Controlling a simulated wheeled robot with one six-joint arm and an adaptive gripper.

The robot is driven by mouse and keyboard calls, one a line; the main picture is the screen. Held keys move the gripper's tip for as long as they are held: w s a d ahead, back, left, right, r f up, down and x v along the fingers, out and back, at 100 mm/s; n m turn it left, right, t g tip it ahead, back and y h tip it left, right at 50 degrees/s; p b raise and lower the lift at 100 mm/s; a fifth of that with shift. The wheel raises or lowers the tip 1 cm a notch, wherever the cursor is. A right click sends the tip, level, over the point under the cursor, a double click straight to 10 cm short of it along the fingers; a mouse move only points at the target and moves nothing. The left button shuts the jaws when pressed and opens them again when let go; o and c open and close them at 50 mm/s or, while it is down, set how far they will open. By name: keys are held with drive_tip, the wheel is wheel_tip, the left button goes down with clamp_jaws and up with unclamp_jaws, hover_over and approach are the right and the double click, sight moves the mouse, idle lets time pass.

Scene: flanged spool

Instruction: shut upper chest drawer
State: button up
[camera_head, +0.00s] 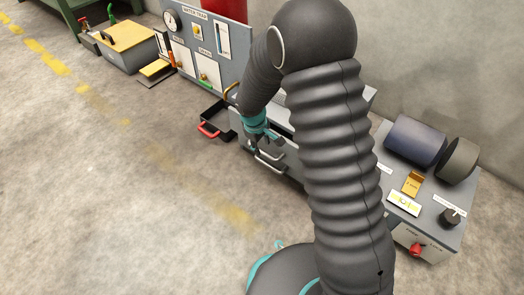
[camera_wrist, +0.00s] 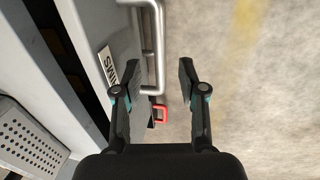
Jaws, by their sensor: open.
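The grey chest's upper drawer has a front panel (camera_wrist: 95,45) with a partly hidden label and a silver bar handle (camera_wrist: 152,60). In the wrist view a dark gap (camera_wrist: 62,50) with brownish contents shows behind that front, so the drawer looks pulled out. In the head view bar handles (camera_head: 269,163) show below my gripper (camera_head: 252,143). In the wrist view my gripper (camera_wrist: 160,72) is open and empty, its fingers on either side of the handle's line. I cannot tell whether they touch it. My arm hides much of the chest.
A black tray-like part with a red handle (camera_head: 208,130) sticks out left of the chest. A grey gauge panel (camera_head: 205,45) stands behind it. A bench with dark cylinders (camera_head: 415,140) stands at right. The floor at left is clear.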

sight(262, 151)
drive_tip(key=shift+w+d+f, duration=0.15)
drive_tip(key=shift+f, duration=0.8)
drive_tip(key=shift+w+d+f, duration=0.1)
drive_tip(key=shift+w+f, duration=0.05)
drive_tip(key=shift+f, duration=0.8)
drive_tip(key=shift+c, duration=0.2)
clamp_jaws()
